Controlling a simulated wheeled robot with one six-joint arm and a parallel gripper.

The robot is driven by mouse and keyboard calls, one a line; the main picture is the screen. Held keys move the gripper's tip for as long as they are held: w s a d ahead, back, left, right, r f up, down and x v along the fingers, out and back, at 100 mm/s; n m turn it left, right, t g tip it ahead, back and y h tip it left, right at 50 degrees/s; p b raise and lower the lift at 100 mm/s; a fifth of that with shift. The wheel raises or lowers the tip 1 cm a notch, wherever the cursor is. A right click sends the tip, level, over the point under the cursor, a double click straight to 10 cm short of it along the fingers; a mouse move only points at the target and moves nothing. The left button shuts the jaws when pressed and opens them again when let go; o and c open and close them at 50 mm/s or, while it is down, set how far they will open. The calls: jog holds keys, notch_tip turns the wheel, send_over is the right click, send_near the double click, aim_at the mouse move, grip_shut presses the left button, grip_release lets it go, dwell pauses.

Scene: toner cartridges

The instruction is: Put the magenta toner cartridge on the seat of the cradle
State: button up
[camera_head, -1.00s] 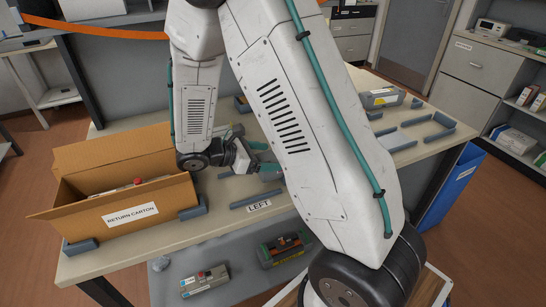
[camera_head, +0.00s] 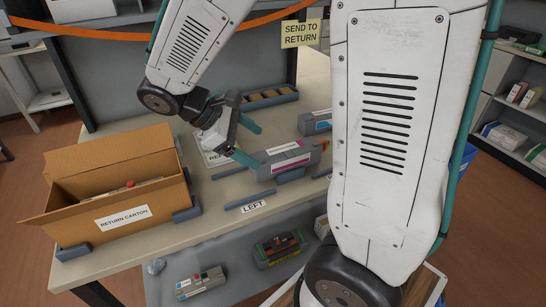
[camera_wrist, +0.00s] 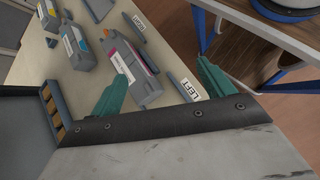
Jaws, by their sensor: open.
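The magenta toner cartridge (camera_head: 288,159) is grey with a magenta-striped label. In the wrist view, the cartridge (camera_wrist: 128,62) lies beyond and between the spread fingers (camera_wrist: 162,68), nearer the left one. I see no clear gap or contact. Blue-grey rails (camera_head: 245,204) stand by the LEFT label (camera_head: 255,207). My arm hides the bench's right part.
A cyan-labelled cartridge (camera_head: 316,122) stands behind, also visible in the wrist view (camera_wrist: 77,42). The open return carton (camera_head: 125,208) is at left. A compartmented tray (camera_head: 268,98) is at the back. Two cartridges (camera_head: 202,283) (camera_head: 280,248) lie on a lower shelf.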

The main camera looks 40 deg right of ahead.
jog(key=s+a+r+m+t+y, duration=0.2)
jog(key=s+r+m+y, duration=0.1)
jog(key=s, duration=0.4)
jog(key=s+a+r+m+t+y, duration=0.2)
jog(key=s+r+m+t+y, duration=0.1)
jog(key=s, duration=0.4)
jog(key=shift+a+r+m+t+y, duration=0.35)
jog(key=shift+m+y, duration=0.45)
jog(key=shift+m, duration=0.5)
jog(key=shift+f, duration=0.1)
